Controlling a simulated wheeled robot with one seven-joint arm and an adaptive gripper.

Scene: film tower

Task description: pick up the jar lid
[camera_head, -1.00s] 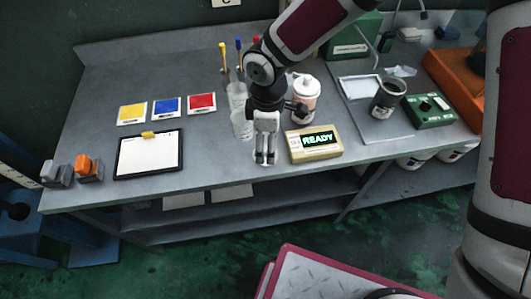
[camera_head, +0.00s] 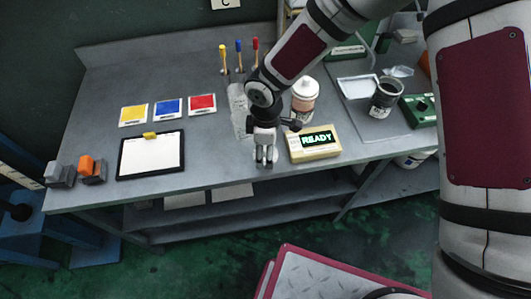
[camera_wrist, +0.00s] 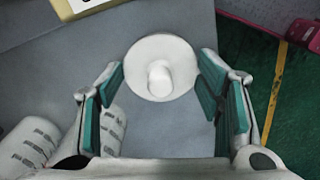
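The jar lid (camera_wrist: 179,78) is a round white disc with a raised white knob at its centre. In the wrist view it lies on the grey bench, between and just beyond the fingertips of my gripper (camera_wrist: 160,88). My gripper is open, with a teal-padded finger on each side of the lid, and no grip on it shows. In the head view my gripper (camera_head: 265,158) points down near the bench's front edge, left of the READY box. The lid cannot be made out clearly there, as my gripper covers that spot.
The yellowish READY box (camera_head: 314,155) stands close to the right of my gripper. A pinkish jar (camera_head: 304,105) stands behind it. A clipboard (camera_head: 150,170) lies left; the bench between is bare (camera_head: 212,160).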

